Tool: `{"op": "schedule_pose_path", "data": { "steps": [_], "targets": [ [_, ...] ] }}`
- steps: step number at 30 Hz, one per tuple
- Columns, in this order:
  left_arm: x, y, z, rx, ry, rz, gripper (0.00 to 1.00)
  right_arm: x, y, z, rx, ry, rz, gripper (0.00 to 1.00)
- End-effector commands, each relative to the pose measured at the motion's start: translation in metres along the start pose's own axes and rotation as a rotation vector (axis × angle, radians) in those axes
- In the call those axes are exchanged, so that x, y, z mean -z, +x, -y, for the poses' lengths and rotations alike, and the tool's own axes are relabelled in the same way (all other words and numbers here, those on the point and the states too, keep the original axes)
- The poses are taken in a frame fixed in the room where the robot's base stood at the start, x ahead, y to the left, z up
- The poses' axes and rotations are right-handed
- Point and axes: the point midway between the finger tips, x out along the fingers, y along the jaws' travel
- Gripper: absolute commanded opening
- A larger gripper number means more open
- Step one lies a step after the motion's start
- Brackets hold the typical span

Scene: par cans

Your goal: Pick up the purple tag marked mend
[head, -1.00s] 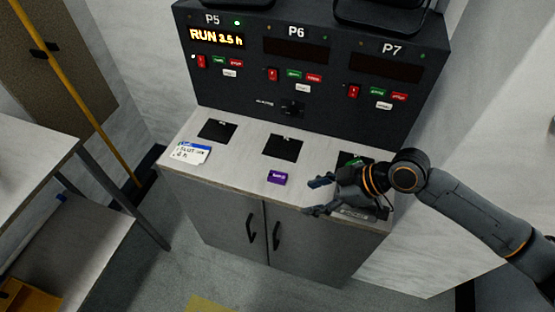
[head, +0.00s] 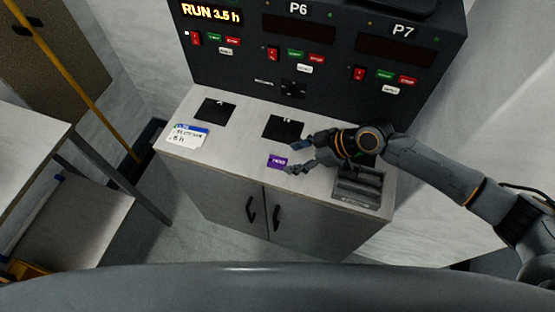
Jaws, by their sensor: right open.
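The purple tag (head: 277,162) with pale lettering lies flat on the light cabinet top (head: 225,146), near its front edge and above the doors. My right gripper (head: 292,157) comes in from the right. It is open, with its fingertips just right of the tag, one toward the back and one toward the front. Nothing is between the fingers, and the tag looks apart from them or barely at their tips. My left gripper is not in view.
A white and blue card (head: 187,136) lies at the cabinet's left. Black squares (head: 215,110) lie behind. A dark slotted tray (head: 358,188) sits at the right front. The black control panel (head: 331,66) rises at the back. A table (head: 30,147) stands left.

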Motion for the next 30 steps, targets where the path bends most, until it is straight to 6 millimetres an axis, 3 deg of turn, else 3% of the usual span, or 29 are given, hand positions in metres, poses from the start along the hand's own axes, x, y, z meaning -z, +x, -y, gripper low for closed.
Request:
{"op": "schedule_pose_path", "data": {
  "steps": [3,9,17,24,30],
  "targets": [
    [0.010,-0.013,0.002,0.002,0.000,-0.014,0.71,0.005,0.017,0.003,0.003,0.001,0.000,0.58],
    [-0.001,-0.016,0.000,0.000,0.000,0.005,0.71,0.003,0.041,0.002,0.001,0.001,0.000,0.58],
    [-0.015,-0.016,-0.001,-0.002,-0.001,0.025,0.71,0.001,0.044,0.002,0.000,0.000,0.000,0.58],
    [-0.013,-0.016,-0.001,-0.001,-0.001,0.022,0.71,0.002,0.043,0.002,0.000,0.000,0.000,0.12],
    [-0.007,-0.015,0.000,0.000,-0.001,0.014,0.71,0.002,0.043,0.002,0.000,0.000,0.000,0.10]
  ]
}}
